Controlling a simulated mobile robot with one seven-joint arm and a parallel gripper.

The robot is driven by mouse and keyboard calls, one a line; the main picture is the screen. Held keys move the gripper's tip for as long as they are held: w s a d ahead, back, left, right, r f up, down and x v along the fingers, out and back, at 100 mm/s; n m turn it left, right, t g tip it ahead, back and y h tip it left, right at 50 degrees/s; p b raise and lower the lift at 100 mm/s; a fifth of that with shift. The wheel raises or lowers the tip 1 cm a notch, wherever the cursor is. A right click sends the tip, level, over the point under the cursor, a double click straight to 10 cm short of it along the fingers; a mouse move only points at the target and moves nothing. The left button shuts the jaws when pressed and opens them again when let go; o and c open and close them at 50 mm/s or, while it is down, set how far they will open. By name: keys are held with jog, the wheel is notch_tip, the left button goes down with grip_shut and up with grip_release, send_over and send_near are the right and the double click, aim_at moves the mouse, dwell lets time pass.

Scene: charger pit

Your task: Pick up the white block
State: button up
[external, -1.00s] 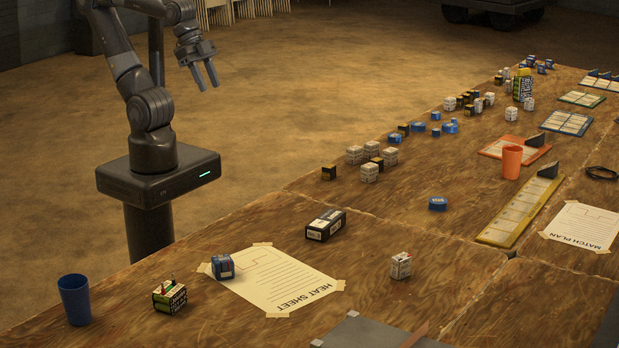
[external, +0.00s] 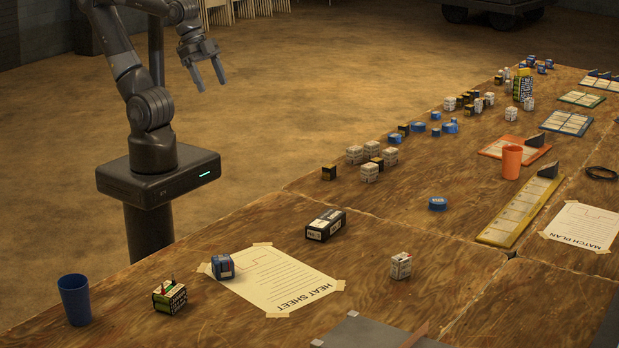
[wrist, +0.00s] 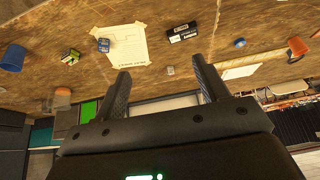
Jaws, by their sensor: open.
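A white block (external: 401,265) stands alone on the wooden table (external: 230,325), right of the heat sheet, in the external view. In the wrist view the white block (wrist: 170,70) is small and lies beyond and between the fingertips. My gripper (external: 208,76) is open and empty, held high at the upper left of the external view, far from the block. Its two spread fingers also show in the wrist view (wrist: 160,80). Several other white blocks (external: 369,172) stand in a group farther up the table.
Near the white block are a black box (external: 325,225), a blue block (external: 223,266), a green-and-black block (external: 169,296), a blue cup (external: 74,300) and a grey plate (external: 365,335). An orange cup (external: 512,162) stands farther right. The table around the white block is clear.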

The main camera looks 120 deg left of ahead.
jog(key=w+a+g+y, duration=0.1)
jog(key=w+a+g, duration=0.1)
jog(key=w+a, duration=0.9)
jog(key=m+g+h, duration=0.1)
jog(key=m+g, duration=0.1)
jog(key=g, duration=0.2)
send_over(355, 148)
jog(key=f, duration=2.3)
jog(key=shift+s+d+f, duration=0.3)
jog(key=shift+d, duration=0.1)
jog(key=shift+s+a+f, duration=0.1)
jog(key=shift+a+f, duration=0.05)
jog(key=shift+f, duration=0.1)
notch_tip(355, 148, down, 5)
jog(key=shift+f, duration=0.2)
jog(key=shift+w+a+f, duration=0.15)
jog(key=shift+f, duration=1.15)
jog(key=shift+w+a+f, duration=0.15)
jog(key=shift+f, duration=1.15)
